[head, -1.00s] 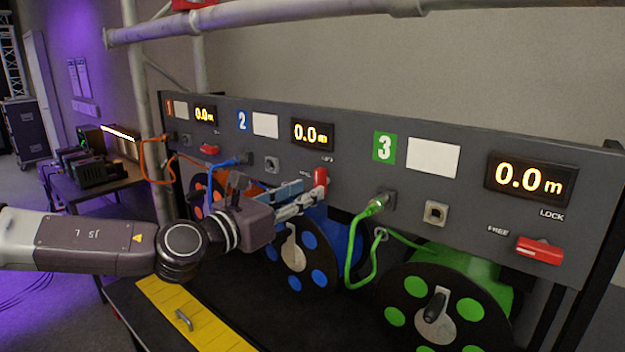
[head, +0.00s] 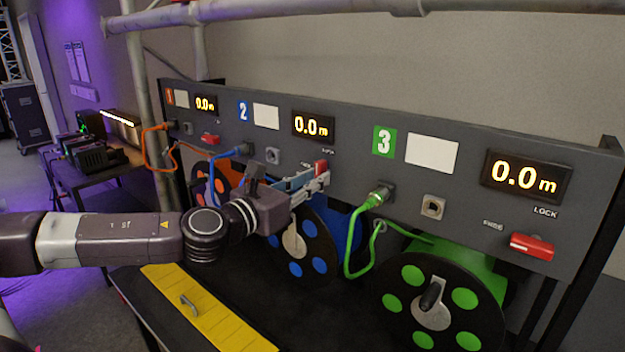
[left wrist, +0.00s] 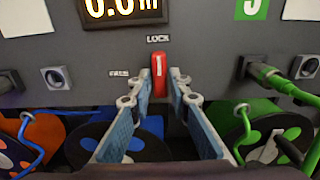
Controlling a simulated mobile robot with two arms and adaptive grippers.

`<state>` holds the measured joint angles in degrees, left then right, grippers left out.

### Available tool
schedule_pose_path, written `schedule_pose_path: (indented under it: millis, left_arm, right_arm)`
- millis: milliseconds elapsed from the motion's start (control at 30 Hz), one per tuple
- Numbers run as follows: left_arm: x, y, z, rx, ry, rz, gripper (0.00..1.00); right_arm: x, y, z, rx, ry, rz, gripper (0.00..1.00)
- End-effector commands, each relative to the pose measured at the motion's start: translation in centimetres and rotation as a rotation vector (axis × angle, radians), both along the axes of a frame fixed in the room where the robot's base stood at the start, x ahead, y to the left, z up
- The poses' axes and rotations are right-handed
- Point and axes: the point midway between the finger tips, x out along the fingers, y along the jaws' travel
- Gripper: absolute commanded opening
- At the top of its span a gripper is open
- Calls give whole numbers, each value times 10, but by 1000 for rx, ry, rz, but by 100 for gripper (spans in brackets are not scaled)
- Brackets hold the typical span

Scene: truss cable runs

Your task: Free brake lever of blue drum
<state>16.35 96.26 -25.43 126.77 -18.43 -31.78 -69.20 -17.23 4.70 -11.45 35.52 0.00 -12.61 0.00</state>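The blue drum (head: 319,236) hangs below panel section 2. Its red brake lever (head: 321,167) is on the panel and stands upright in the left wrist view (left wrist: 160,74), with LOCK above it and FREE to its left. My left gripper (head: 321,181) is at the lever, its fingertips on either side. In the left wrist view the fingers (left wrist: 162,84) look open, with only narrow gaps beside the lever; contact is hard to judge. The fingers cover the lever's lower part in the head view. My right gripper is not in view.
The green drum (head: 472,285) and its red lever (head: 531,246) are to the right. The orange drum (head: 226,175) is to the left. A blue cable (head: 212,180) and a green cable (head: 352,245) hang in front of the panel. A truss tube (head: 300,12) crosses above.

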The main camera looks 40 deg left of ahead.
Motion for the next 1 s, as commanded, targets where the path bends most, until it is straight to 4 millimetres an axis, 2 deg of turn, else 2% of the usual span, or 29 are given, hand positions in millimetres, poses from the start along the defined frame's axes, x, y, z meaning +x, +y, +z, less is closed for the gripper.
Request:
schedule_pose_path:
  millis: [33,133,567,1000]
  left_arm:
    - [0,0,0,0,0,0,10]
    - [0,0,0,0,0,0,0]
    - [0,0,-1,-53,3,0,0]
    - [0,1,-2,-392,28,0,0]
  right_arm:
    - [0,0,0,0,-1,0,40]
    - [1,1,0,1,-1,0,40]
    - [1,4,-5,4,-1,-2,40]
    - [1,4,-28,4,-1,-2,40]
